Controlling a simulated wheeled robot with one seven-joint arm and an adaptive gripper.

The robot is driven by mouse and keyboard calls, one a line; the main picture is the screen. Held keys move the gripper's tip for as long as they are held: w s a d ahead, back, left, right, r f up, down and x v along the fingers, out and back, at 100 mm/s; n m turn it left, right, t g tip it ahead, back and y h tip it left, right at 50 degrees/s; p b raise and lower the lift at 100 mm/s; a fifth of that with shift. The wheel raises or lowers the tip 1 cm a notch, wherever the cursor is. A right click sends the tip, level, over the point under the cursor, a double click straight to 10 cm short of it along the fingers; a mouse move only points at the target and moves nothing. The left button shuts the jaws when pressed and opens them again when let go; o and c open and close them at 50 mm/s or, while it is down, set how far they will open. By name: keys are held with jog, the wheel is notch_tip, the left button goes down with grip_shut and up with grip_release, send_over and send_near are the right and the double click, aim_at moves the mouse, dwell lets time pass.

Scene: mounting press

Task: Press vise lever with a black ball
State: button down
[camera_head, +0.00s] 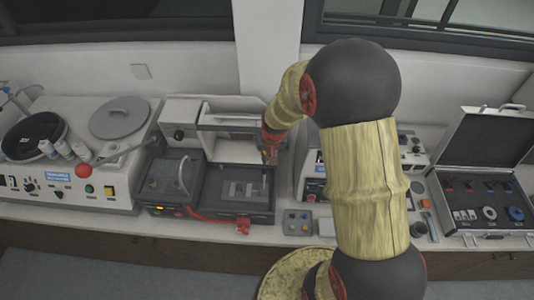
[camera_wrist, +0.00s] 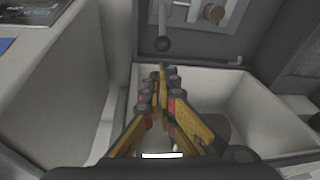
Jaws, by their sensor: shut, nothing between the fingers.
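In the wrist view, a vise lever with a black ball (camera_wrist: 163,43) at its lower end hangs from a thin pale rod at the top centre. My gripper (camera_wrist: 163,70) is shut and empty, with its fingertips just below the ball in that picture. I cannot tell whether they touch it. In the head view, my gripper (camera_head: 270,152) is over the right rear of an open dark machine compartment (camera_head: 210,208). A light metal vise (camera_head: 245,190) sits inside that compartment. The ball cannot be made out in the head view.
In the head view, a machine with a round lid (camera_head: 118,117) stands left, and an open black case (camera_head: 488,140) stands right. A small button box (camera_head: 297,222) lies in front.

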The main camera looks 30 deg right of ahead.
aim_at(264, 179)
jog(key=shift+x, duration=2.75)
jog(key=shift+s+d, duration=0.1)
